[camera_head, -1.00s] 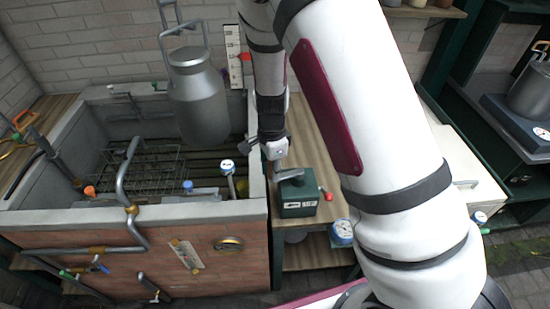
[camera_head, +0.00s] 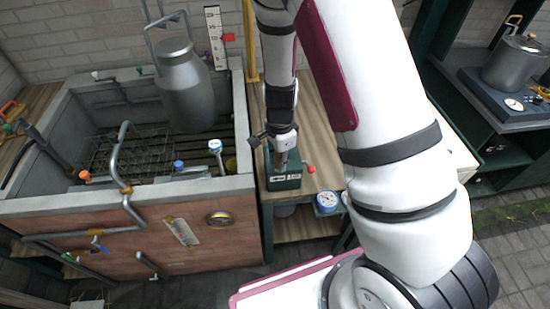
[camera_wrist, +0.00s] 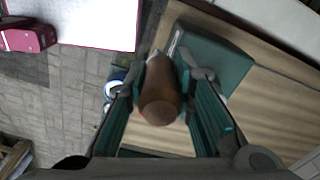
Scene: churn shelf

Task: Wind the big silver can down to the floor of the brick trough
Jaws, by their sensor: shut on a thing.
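The big silver can (camera_head: 186,92) hangs upright by its bail, leaning slightly in the picture. Its lower part is inside the brick trough (camera_head: 128,242), and its lid shows above the back rim. I cannot tell whether its base touches the floor. My gripper (camera_wrist: 160,92) is shut on the brown crank handle (camera_wrist: 161,103), one finger on each side. In the head view my gripper (camera_head: 283,148) is over the dark green winch box (camera_head: 286,180) on the wooden bench. It hides much of the crank.
A wire rack (camera_head: 120,155) lies inside the trough, with pipes along the trough's left and front. A measuring board (camera_head: 214,38) with a red pointer (camera_head: 229,37) stands behind. A red-knobbed lever (camera_head: 310,169) sticks out right of the winch box. A pot (camera_head: 515,65) stands at right.

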